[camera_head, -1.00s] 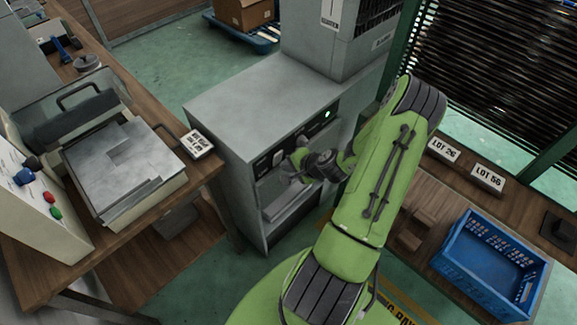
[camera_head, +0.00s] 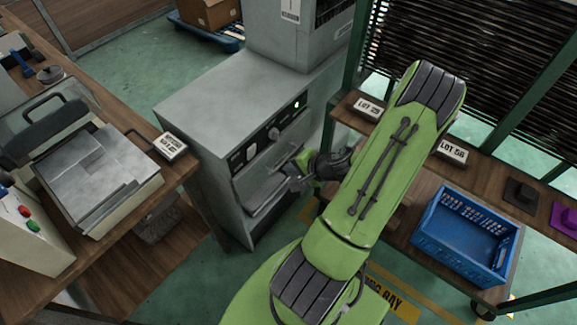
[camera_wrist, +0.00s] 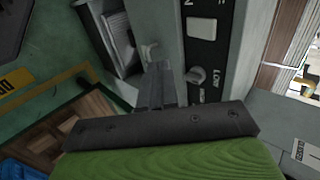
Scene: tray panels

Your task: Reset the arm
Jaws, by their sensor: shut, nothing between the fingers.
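My green arm (camera_head: 375,180) reaches up and bends back toward the grey cabinet. My gripper (camera_head: 296,184) is in front of the cabinet's open recess, at the height of its lower front. In the wrist view my gripper (camera_wrist: 156,72) shows as two dark fingers together, with nothing held. The grey cabinet (camera_head: 215,100) has a control strip with a knob (camera_head: 274,133) and a green light. The knob also shows in the wrist view (camera_wrist: 196,75), right of the fingers. Whether the fingertips touch the cabinet, I cannot tell.
A wooden bench (camera_head: 183,170) at left holds a press-like machine with a metal plate (camera_head: 95,172). At right, a blue crate (camera_head: 420,245) stands on a wooden shelf with lot signs (camera_head: 452,151). Green floor (camera_head: 125,85) lies open behind the bench.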

